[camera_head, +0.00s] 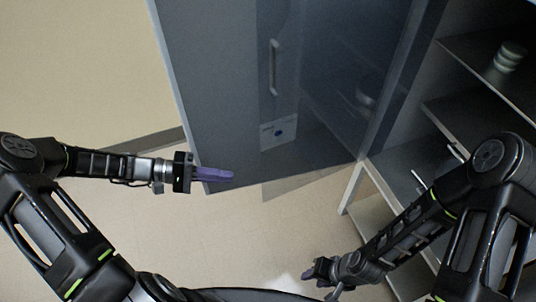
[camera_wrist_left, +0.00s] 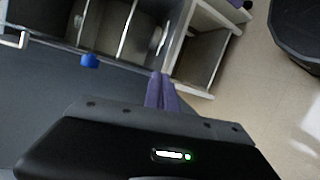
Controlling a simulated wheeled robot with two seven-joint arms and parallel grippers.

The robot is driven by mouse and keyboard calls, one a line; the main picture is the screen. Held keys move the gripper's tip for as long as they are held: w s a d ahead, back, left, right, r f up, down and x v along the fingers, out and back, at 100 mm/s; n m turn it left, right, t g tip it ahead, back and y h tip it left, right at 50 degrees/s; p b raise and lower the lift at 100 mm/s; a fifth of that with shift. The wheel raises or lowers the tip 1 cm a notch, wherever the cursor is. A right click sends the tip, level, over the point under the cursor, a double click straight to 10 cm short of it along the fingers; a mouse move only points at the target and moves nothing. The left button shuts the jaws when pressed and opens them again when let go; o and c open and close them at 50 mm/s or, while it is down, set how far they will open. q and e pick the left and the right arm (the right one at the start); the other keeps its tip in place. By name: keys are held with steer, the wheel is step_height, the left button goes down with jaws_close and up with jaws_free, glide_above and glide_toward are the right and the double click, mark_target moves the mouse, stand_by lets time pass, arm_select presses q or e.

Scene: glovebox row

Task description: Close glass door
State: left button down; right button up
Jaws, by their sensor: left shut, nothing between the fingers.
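The glass door (camera_head: 225,90) is a grey, see-through panel standing open, swung out to the left of the cabinet (camera_head: 480,75). Its vertical handle (camera_head: 274,68) shows near the upper middle. My left gripper (camera_head: 230,175) has its purple fingers shut and empty, overlapping the door's lower left corner. I cannot tell whether they touch the door. The fingers (camera_wrist_left: 160,88) also show in the left wrist view, with cabinet compartments beyond. My right gripper (camera_head: 312,273) hangs low near the bottom centre, away from the door; its finger opening is unclear.
The cabinet's open shelves at right hold a stack of pale round items (camera_head: 509,57). A white label with a blue mark (camera_head: 279,132) shows at the door's lower part. A small blue object (camera_wrist_left: 89,61) is in the left wrist view.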

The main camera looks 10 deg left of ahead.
arm_select(q)
steer(key=w+a+r+t+h, duration=0.1)
steer(key=a+r+t+h, duration=0.1)
steer(key=a+r, duration=0.4)
steer(key=shift+a+m+t+b, duration=0.4)
steer(key=shift+a, duration=0.5)
steer(key=shift+w+d, duration=0.1)
glide_toward(268, 143)
steer(key=w+d+f, duration=0.1)
steer(key=w+d, duration=0.1)
steer(key=d, duration=0.1)
steer(key=w+d+f, duration=0.1)
steer(key=w+d, duration=0.1)
steer(key=w+d+f, duration=0.2)
steer(key=w+d, duration=0.1)
steer(key=shift+d+p, duration=0.3)
steer(key=shift+d, duration=0.05)
